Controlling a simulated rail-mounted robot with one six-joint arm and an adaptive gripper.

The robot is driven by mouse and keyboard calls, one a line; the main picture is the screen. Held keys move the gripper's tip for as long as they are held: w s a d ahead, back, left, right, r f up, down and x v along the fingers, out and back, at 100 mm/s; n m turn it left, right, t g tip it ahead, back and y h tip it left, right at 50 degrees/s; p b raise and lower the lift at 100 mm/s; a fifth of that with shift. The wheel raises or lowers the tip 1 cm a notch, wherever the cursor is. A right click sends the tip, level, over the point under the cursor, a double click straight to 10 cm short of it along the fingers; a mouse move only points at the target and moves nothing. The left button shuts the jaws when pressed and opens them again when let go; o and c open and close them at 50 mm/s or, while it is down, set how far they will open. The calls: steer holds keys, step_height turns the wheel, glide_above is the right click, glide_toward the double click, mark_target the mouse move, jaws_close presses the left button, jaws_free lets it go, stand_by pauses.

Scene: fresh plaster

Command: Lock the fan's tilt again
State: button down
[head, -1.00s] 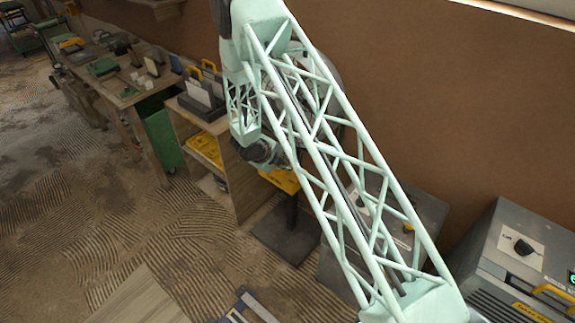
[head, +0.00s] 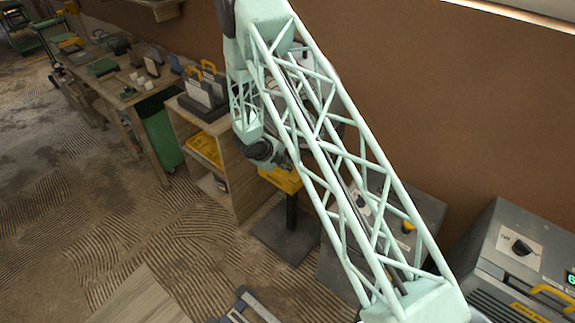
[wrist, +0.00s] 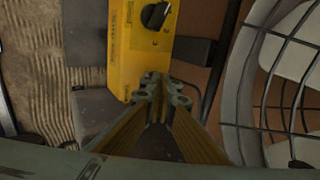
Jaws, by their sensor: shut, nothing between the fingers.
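The fan stands against the wall in the head view, largely hidden behind my arm; part of its round cage (head: 338,128) shows. Its yellow control box (head: 282,180) sits on a post above a dark base plate (head: 285,238). In the wrist view the yellow box (wrist: 143,40) carries a black knob (wrist: 156,14). A dark, flat lever-like part (wrist: 194,51) sticks out from the box's right side. The fan cage (wrist: 236,85) fills the right side. My gripper (wrist: 160,84) is shut and empty, its tips close to the box's lower right corner; whether they touch it is unclear.
Grey machines (head: 515,255) with yellow handles stand right of the fan. A wooden shelf unit (head: 240,180) stands close on its left, a long workbench (head: 125,90) farther left. Ridged floor (head: 130,220) lies open in front. A brown wall (head: 440,90) is behind.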

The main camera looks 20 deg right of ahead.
steer(key=shift+w+d+r+g+y+p, duration=0.15)
steer(key=shift+d+g+y+p, duration=0.3)
steer(key=shift+p, duration=0.75)
stand_by(1.3)
steer(key=shift+w+d+y+p, duration=0.3)
steer(key=shift+y+p, duration=0.15)
steer(key=shift+p, duration=0.65)
stand_by(2.3)
steer(key=shift+w+d+p, duration=0.2)
steer(key=shift+d+p, duration=0.05)
steer(key=shift+p, duration=0.35)
stand_by(1.0)
steer(key=shift+r, duration=0.25)
